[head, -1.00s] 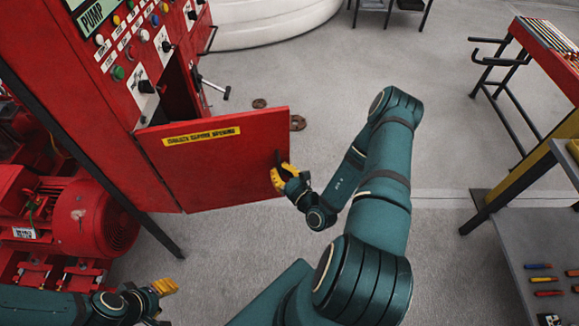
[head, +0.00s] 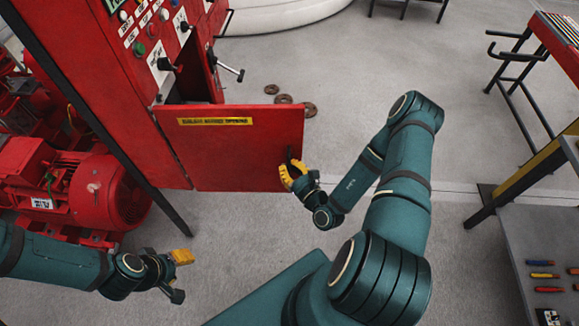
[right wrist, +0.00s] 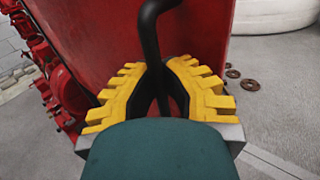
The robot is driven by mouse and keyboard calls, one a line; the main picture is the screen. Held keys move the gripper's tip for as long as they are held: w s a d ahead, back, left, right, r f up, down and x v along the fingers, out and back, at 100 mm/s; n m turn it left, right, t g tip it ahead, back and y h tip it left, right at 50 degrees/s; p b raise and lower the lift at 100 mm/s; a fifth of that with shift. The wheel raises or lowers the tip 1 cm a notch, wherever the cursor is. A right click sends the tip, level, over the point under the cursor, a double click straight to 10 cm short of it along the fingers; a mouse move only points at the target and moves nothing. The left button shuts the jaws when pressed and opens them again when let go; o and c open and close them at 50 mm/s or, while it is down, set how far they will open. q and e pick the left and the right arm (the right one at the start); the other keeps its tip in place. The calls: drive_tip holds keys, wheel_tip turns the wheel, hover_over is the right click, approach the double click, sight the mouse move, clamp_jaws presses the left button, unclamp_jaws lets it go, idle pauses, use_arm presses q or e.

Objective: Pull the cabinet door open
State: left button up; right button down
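The red cabinet door (head: 235,160) with a yellow label strip stands swung out from the red pump cabinet (head: 110,70), joined at its left edge. A dark gap shows behind its top edge. My right gripper (head: 290,172) is at the door's free right side. In the right wrist view, its yellow fingers (right wrist: 157,72) close around the black bar handle (right wrist: 150,30), which passes between them. The door face (right wrist: 95,40) fills the area beyond. My left gripper (head: 181,276) is low at the left, apart from the door, with its fingers seen edge-on.
A red motor (head: 100,190) and a black frame leg (head: 165,208) stand left of the door. A lever (head: 228,68) juts from the cabinet side. Rusty rings (head: 283,99) lie on the floor behind the door. A tool bench (head: 545,235) stands right. Grey floor between is clear.

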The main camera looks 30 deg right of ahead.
drive_tip(key=c, duration=1)
unclamp_jaws()
drive_tip(key=s, duration=1.2)
drive_tip(key=shift+d, duration=0.1)
